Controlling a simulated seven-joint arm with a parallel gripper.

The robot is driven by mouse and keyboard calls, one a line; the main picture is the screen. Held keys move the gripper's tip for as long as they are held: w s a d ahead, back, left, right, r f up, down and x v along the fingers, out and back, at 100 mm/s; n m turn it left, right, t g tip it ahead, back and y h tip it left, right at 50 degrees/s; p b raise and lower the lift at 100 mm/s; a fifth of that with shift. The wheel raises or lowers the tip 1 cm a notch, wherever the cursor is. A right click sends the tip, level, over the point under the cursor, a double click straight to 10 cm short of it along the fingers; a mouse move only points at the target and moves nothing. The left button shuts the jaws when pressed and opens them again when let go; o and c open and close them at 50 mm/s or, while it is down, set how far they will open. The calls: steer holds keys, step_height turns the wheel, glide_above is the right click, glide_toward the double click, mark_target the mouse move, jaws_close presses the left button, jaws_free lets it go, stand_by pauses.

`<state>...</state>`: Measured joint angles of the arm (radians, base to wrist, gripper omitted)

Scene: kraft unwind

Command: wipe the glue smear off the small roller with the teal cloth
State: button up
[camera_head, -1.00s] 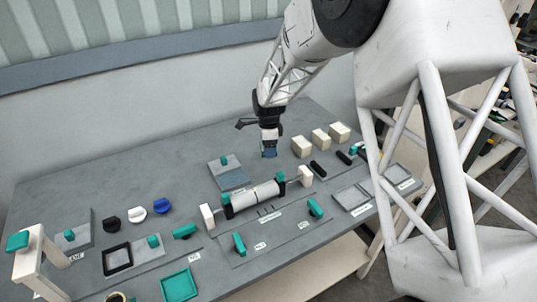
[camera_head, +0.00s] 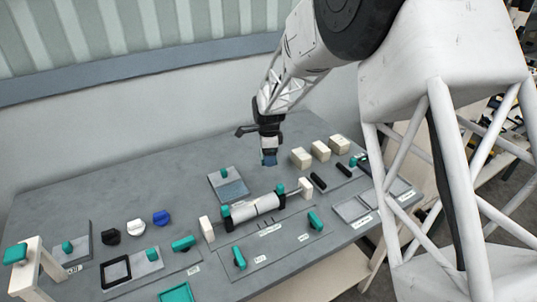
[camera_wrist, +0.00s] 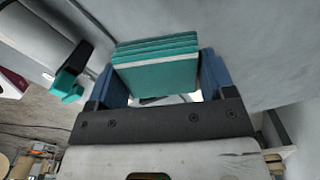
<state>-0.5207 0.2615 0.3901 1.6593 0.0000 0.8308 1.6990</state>
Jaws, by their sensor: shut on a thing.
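The teal cloth (camera_wrist: 158,65) is a folded stack of flat layers between the blue fingers of my gripper (camera_wrist: 165,92) in the wrist view. My gripper is shut on it. In the head view my gripper (camera_head: 269,160) hangs above the table, behind the pale roller (camera_head: 254,207). This roller lies in a holder with dark end brackets and teal knobs; I take it for the small roller. A pale cylinder with a teal knob also shows at the left of the wrist view (camera_wrist: 35,45), apart from the cloth. I cannot make out a glue smear for sure.
A grey plate with a teal knob (camera_head: 230,188) lies just behind the roller. Cream blocks (camera_head: 321,151) and dark bars (camera_head: 319,181) are to the right. Black, white and blue round pieces (camera_head: 136,227) stand at the left. A cream post frame (camera_head: 38,255) rises at the left edge.

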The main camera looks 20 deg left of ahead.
steer(key=s+a+r, duration=0.1)
steer(key=s+r, duration=0.1)
steer(key=s, duration=0.9)
steer(key=s+a+r, duration=0.1)
steer(key=s+r, duration=0.2)
steer(key=s, duration=0.7)
steer(key=shift+s+r, duration=0.3)
steer(key=shift+s, duration=0.1)
steer(key=shift+f, duration=0.15)
